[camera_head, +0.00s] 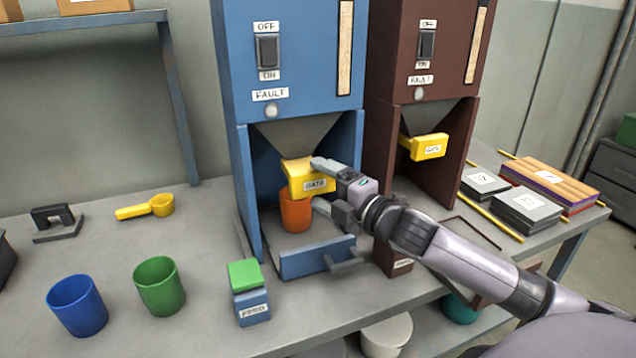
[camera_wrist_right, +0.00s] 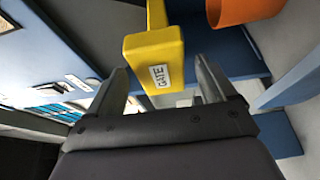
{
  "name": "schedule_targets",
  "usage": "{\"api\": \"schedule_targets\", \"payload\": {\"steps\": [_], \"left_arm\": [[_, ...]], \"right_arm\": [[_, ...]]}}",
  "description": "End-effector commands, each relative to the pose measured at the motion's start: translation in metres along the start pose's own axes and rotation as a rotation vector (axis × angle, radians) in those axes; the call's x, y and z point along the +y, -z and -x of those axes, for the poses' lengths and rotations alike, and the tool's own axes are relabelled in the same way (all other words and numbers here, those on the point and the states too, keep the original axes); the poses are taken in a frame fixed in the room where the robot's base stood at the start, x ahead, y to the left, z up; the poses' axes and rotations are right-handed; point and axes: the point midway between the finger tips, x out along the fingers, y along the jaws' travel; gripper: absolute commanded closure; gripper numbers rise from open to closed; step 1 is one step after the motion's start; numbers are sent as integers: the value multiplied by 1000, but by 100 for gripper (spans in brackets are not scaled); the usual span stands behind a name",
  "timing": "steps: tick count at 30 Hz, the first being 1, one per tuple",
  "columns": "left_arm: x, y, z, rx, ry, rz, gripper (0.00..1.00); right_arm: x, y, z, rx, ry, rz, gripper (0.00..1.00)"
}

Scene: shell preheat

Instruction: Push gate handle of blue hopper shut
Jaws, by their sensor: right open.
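The blue hopper (camera_head: 290,60) stands on the bench, with a yellow gate handle (camera_head: 305,184) labelled GATE under its funnel. An orange cup (camera_head: 295,212) sits in the bay directly below the handle. My right gripper (camera_head: 322,184) is open at the handle's front right. In the right wrist view the yellow handle (camera_wrist_right: 155,58) lies ahead of and between the two open fingers (camera_wrist_right: 160,85), and I cannot tell whether they touch it. The orange cup (camera_wrist_right: 243,10) shows at the top of that view. My left gripper is not in view.
A brown hopper (camera_head: 425,60) with its own yellow gate handle (camera_head: 424,146) stands to the right. A green-topped FEED block (camera_head: 247,291), green cup (camera_head: 159,286), blue cup (camera_head: 78,305) and yellow scoop (camera_head: 150,208) are at left. Numbered plates (camera_head: 527,209) lie at right.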

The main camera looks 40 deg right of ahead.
Motion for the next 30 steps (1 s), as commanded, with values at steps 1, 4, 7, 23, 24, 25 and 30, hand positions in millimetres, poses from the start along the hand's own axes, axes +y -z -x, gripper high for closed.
{"api": "schedule_targets", "payload": {"steps": [1,4,7,23,24,25,30], "left_arm": [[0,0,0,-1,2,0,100],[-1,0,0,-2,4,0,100],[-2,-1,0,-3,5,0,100],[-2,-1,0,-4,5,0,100],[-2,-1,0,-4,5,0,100],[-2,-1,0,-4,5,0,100],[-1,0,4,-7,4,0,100]], "right_arm": [[1,0,-4,-1,-1,-1,16],[0,0,-10,0,0,-1,16],[0,0,-14,0,-1,-1,16],[0,0,-15,1,1,-1,78],[0,0,-15,1,1,0,91],[0,0,-15,1,1,-1,92],[2,-4,-23,-1,-1,0,92]]}}
